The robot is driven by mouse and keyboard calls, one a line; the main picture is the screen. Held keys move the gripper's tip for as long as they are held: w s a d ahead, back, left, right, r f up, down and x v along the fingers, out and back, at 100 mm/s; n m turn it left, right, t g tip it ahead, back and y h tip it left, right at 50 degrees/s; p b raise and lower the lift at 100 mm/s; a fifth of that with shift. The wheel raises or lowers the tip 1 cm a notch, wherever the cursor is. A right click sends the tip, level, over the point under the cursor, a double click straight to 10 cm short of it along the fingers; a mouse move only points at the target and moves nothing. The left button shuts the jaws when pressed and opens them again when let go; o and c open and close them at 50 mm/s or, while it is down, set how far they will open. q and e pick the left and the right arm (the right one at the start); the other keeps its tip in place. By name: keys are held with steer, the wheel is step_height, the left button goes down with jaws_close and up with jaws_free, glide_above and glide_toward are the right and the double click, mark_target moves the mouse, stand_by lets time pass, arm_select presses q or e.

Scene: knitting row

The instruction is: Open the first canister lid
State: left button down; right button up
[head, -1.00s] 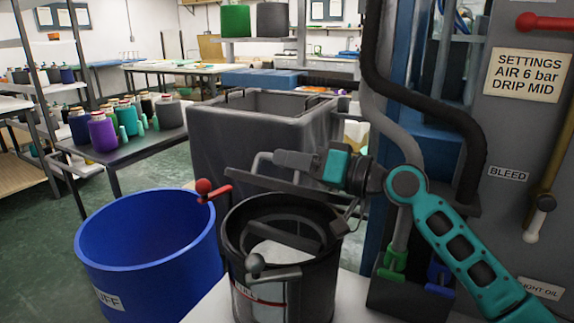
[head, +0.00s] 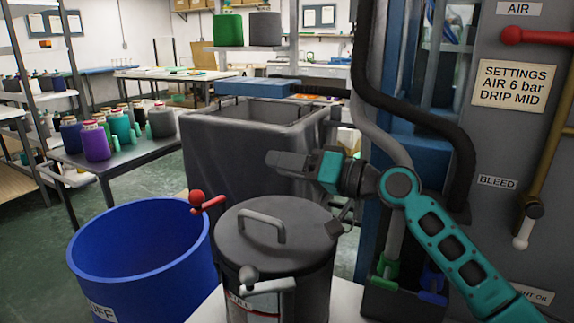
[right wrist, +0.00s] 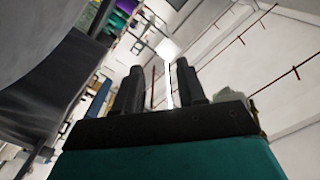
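A dark grey canister (head: 312,275) stands at the lower middle of the head view. Its round grey lid (head: 300,228) lies flat over its mouth, with an arched handle (head: 262,227) on top. My right gripper (head: 270,163) is above the lid, apart from the handle, pointing left. In the right wrist view its two dark fingers (right wrist: 160,88) stand apart with nothing between them. My left gripper is not in view. The inside of the canister is hidden by the lid.
A blue bin (head: 140,265) stands left of the canister, near a red-knobbed lever (head: 197,198). A large grey bin (head: 250,145) is behind. A grey machine panel (head: 500,130) with hoses and levers closes off the right. Floor is free at far left.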

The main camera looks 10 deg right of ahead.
steer(key=b+v, duration=0.1)
steer(key=v, duration=1.2)
